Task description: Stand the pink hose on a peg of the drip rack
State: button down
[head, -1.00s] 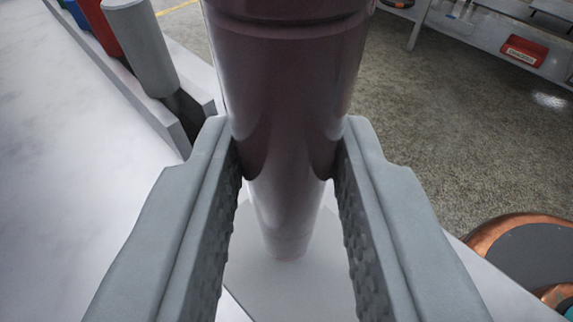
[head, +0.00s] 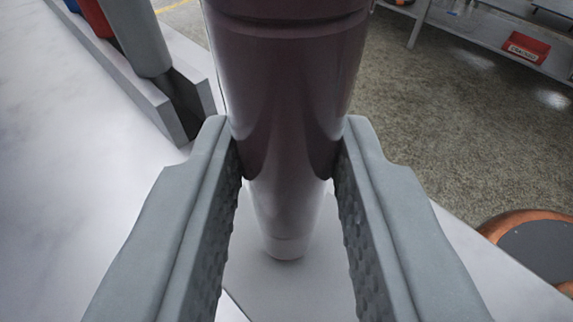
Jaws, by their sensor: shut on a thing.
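The pink hose (head: 285,110) is a glossy, dark mauve upright tube in the middle of the head view. My gripper (head: 285,165) is shut on it, with one ribbed grey pad on each side. The tube narrows below the jaws and ends in a paler band (head: 285,247) low over a whitish surface. I cannot tell whether that band is part of the hose or something beneath it, nor whether it touches the surface. The top of the hose is cut off by the frame. I cannot make out a drip rack or its pegs for sure.
At the upper left, a grey cylinder (head: 140,38) and red and blue ones stand in a grey trough (head: 150,105). The white surface (head: 80,190) at left is clear. At right lies concrete floor (head: 450,120), with a copper-rimmed round thing (head: 535,250) and a bench holding a red box (head: 526,46).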

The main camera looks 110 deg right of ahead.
jog(key=shift+f, duration=0.55)
jog(key=c, duration=1.1)
grip_release()
jog(key=v, duration=1.2)
jog(key=shift+r, duration=0.1)
